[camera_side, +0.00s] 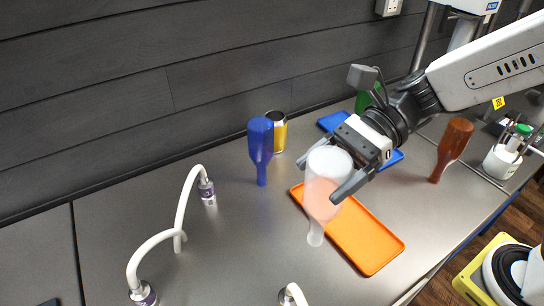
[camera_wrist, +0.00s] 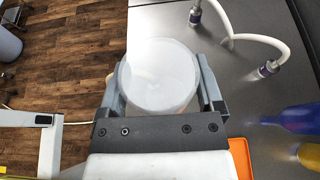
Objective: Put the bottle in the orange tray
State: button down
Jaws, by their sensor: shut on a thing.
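A whitish, translucent bottle (camera_side: 321,188) is held neck down, nearly upright, between the fingers of my gripper (camera_side: 330,172). In the wrist view the round base of the bottle (camera_wrist: 160,76) faces the camera between the two fingers. The orange tray (camera_side: 372,242) lies flat on the bench and looks empty. The bottle covers part of the tray's left side in the side view, and its neck tip shows just left of the tray's edge. Its height above the bench is hard to tell. A corner of the tray (camera_wrist: 240,156) also shows in the wrist view.
A blue bottle (camera_side: 261,143) and a brown bottle (camera_side: 453,144) stand neck down. A yellow can (camera_side: 277,131) stands by the wall. A blue tray (camera_side: 393,160) and a green bottle (camera_side: 365,98) are behind my gripper. White hoses (camera_side: 186,199) rise at the left.

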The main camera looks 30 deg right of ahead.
jog(key=w+d+f, duration=0.1)
jog(key=w+d, duration=0.2)
jog(key=d, duration=0.4)
jog(key=w+d+f, duration=0.2)
jog(key=w+d, duration=0.1)
jog(key=d, duration=0.4)
jog(key=shift+d+f, duration=0.25)
jog(key=shift+d, duration=0.1)
jog(key=shift+w+f, duration=0.1)
jog(key=shift+f, duration=4)
